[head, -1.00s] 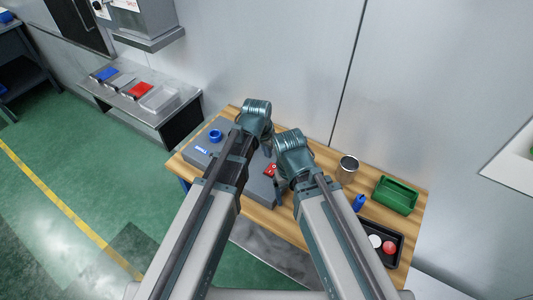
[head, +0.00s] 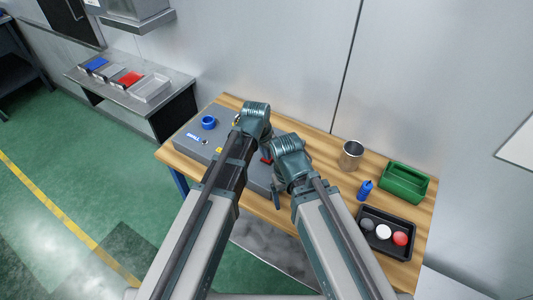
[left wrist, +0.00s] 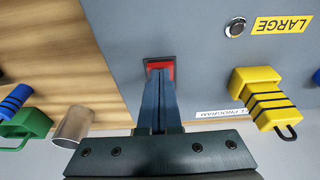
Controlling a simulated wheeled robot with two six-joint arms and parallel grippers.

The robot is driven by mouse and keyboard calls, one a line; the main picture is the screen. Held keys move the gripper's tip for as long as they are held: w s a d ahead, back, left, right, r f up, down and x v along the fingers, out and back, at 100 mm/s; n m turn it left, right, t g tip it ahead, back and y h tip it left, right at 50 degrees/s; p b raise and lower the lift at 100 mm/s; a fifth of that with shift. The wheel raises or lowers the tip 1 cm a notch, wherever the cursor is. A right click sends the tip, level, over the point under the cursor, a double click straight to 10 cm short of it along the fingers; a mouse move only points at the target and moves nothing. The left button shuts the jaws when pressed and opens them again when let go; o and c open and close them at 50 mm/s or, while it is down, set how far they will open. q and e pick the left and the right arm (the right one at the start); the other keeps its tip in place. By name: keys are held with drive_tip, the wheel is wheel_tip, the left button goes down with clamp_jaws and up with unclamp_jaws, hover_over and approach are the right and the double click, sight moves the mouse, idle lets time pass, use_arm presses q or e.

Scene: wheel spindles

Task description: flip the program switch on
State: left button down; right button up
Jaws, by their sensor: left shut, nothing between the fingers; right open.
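The red program switch (left wrist: 160,66) sits in a dark square frame on the grey panel in the left wrist view. A PROGRAM label (left wrist: 226,114) beside it is partly hidden. In the head view a small red part of the switch (head: 266,157) shows between my two wrists. My left gripper (left wrist: 161,76) is shut and empty, its fingertips over the near edge of the switch. I cannot tell whether they touch it, or which way the switch is set. My right gripper (head: 277,198) is open and empty, at the near edge of the panel box.
The panel (head: 180,144) also carries a blue ring (head: 208,122). In the left wrist view, a yellow black-banded part (left wrist: 262,92) and a round button (left wrist: 236,27) lie right of the switch. A metal cup (head: 351,155), green bin (head: 404,183) and black tray (head: 372,245) stand at right.

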use_arm(q)
drive_tip(key=shift+s+f+b, duration=0.15)
drive_tip(key=shift+f+b, duration=0.4)
drive_tip(key=shift+b, duration=0.05)
use_arm(e)
drive_tip(key=shift+f, duration=0.6)
use_arm(q)
drive_tip(key=shift+r+p, duration=0.3)
use_arm(e)
drive_tip(key=shift+r, duration=0.3)
use_arm(q)
drive_tip(key=shift+r, duration=0.1)
use_arm(e)
drive_tip(key=shift+r, duration=0.1)
use_arm(q)
drive_tip(key=shift+r+p, duration=0.7)
drive_tip(key=shift+p, duration=0.1)
use_arm(e)
drive_tip(key=shift+r, duration=0.7)
